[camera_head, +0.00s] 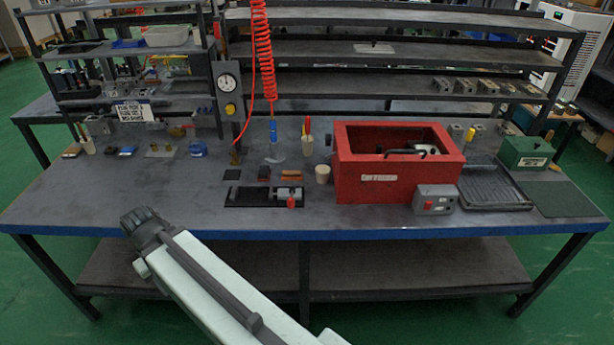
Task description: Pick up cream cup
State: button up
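A small cream cup (322,174) stands upright on the grey workbench (120,196), close to the left side of the red box. My arm comes in from the bottom of the view. My gripper (140,220), dark grey, is at its end near the bench's front edge, to the left of and nearer than the cup. It is well apart from the cup. Its fingers are too small and dark to tell whether they are open or shut.
A red open-topped box (372,180) stands right of the cup, with a grey switch box (434,199) in front. A black plate (264,194) with a small fixture lies left of it. A red coiled hose (262,50) hangs behind. The bench's front left is clear.

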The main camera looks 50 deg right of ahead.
aim_at(322, 171)
jog(key=u, duration=0.1)
jog(key=i, duration=1)
jog(key=z, duration=0.05)
